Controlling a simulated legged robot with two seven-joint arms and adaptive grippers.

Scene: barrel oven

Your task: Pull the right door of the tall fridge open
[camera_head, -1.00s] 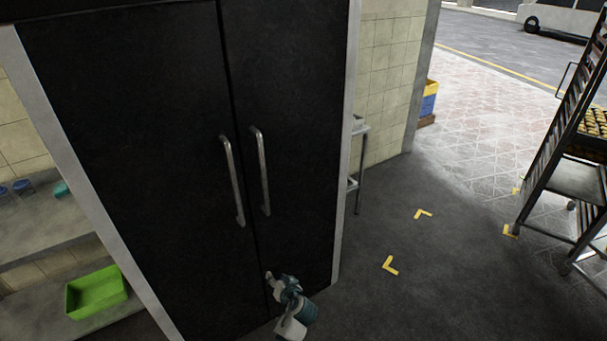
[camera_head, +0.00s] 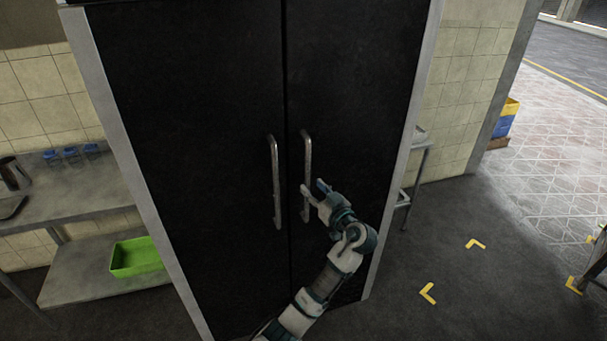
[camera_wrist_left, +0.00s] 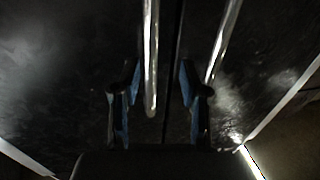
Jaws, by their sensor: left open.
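The tall fridge has two black doors, left (camera_head: 200,110) and right (camera_head: 360,90), both shut. The right door's vertical metal handle (camera_head: 306,150) is beside the centre seam, close to the left door's handle (camera_head: 275,180). My left gripper (camera_head: 313,190) is open at the lower half of the right door's handle and partly covers it. In the left wrist view, one handle (camera_wrist_left: 151,60) runs between the open fingers (camera_wrist_left: 158,105), apart from both; the other (camera_wrist_left: 224,45) passes near the right-hand finger. Contact cannot be made out. My right gripper is out of view.
A metal shelf unit (camera_head: 80,195) with a green bin (camera_head: 137,257) stands left of the fridge. A metal table (camera_head: 425,150) stands close to its right side.

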